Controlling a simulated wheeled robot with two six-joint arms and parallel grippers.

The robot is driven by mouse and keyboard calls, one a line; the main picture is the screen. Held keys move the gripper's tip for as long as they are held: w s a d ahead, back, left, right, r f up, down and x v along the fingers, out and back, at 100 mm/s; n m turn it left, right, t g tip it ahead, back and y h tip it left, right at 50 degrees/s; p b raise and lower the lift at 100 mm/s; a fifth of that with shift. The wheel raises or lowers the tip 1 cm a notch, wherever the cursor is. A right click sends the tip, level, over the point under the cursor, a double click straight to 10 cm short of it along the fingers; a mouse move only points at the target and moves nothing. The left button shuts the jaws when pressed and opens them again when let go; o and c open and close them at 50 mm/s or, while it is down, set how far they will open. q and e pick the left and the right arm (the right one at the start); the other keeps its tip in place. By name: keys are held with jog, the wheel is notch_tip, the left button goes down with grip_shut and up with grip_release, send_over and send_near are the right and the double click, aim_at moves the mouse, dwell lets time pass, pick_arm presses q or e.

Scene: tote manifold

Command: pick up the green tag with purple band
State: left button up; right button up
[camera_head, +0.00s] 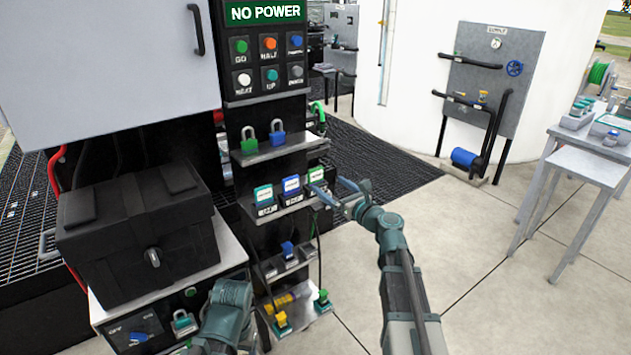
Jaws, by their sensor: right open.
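Three tags stand in a row on a shelf of the black panel: a teal one (264,194), a blue one (291,185) and a green one (316,174) at the right end. The tags are too small for me to make out a purple band. My right gripper (333,190) is open, just right of and in front of the green tag, with its fingers pointing toward the shelf. I cannot tell whether a finger touches the tag. Part of my left arm (228,300) shows at the bottom, but its fingers are not visible.
A shelf above holds a green padlock (249,141) and a blue padlock (277,135). A black case (135,235) stands on a cabinet at left. Lower shelves hold a blue piece (287,250) and yellow and green parts. The floor at right is clear up to a grey table (590,160).

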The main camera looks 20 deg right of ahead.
aim_at(317, 178)
jog(key=x, duration=0.5)
jog(key=shift+a+f, duration=0.25)
jog(key=shift+a, duration=0.15)
pick_arm(q)
jog(key=shift+f, duration=0.2)
pick_arm(e)
jog(key=shift+c, duration=0.2)
jog(key=c, duration=1.4)
pick_arm(q)
jog(key=shift+r, duration=0.2)
pick_arm(e)
jog(key=shift+r, duration=0.2)
